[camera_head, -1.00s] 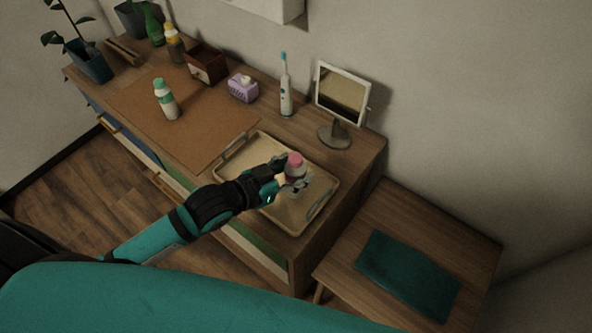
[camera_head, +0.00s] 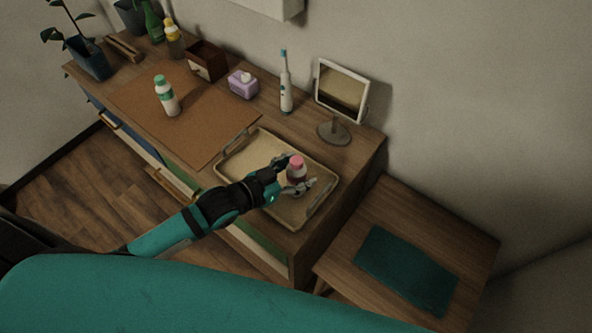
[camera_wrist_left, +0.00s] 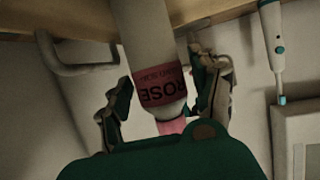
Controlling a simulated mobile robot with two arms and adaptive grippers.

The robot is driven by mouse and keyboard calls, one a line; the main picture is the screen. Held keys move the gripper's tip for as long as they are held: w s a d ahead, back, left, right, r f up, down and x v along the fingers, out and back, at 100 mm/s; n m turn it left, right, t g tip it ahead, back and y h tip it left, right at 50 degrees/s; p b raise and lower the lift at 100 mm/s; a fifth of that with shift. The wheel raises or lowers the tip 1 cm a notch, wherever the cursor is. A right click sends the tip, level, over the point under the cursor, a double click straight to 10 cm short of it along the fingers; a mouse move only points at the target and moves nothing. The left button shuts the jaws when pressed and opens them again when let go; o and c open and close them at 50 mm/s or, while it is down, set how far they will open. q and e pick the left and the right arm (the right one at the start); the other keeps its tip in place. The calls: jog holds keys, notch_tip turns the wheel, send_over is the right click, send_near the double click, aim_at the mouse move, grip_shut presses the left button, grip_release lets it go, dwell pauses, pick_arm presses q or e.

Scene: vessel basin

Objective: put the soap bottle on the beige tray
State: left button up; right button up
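The soap bottle, white with a pink cap (camera_head: 296,163), stands upright on the beige tray (camera_head: 246,146). In the left wrist view the bottle (camera_wrist_left: 152,50) appears upside down, with a pink label reading "ROSE". My left gripper (camera_head: 294,175) is around the bottle, low over the tray. In the left wrist view its fingers (camera_wrist_left: 165,95) are spread on either side of the bottle, with narrow gaps. The lower part of the bottle is partly hidden by the fingers in the head view. My right gripper is not in view.
A white bottle with a green cap (camera_head: 166,98) stands on the brown mat (camera_head: 200,130). A lower side table with a teal cloth (camera_head: 407,268) is to the right.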

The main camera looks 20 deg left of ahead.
pick_arm(q)
jog(key=b+v, duration=0.1)
jog(key=v, duration=1.1)
jog(key=shift+r, duration=0.1)
dwell(0.4)
